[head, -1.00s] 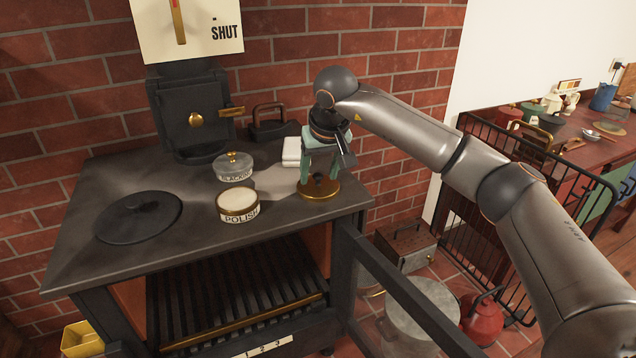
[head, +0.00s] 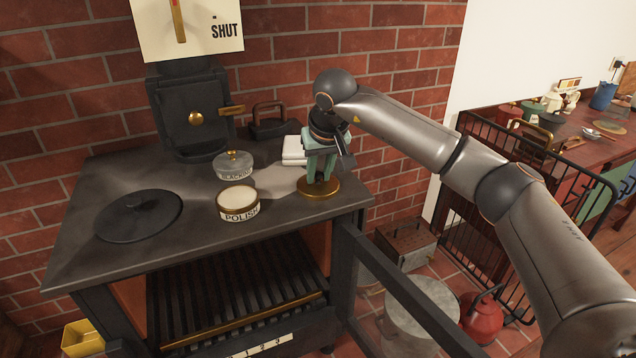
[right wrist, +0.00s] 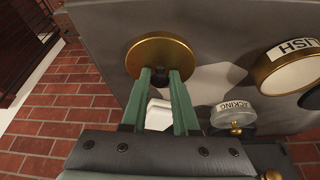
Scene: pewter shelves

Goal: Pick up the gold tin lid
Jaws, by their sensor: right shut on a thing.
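The gold tin lid (head: 318,187) is a round brass-coloured disc at the right end of the dark stove top. My right gripper (head: 319,178) points down at it from above, its green fingers shut on the small dark knob at the lid's middle. In the right wrist view the lid (right wrist: 160,58) shows beyond the fingertips of the gripper (right wrist: 166,76). I cannot tell whether the lid touches the stove top. My left gripper is not in view.
A black round plate (head: 138,217) lies at the left. The stove's right edge is close to the lid.

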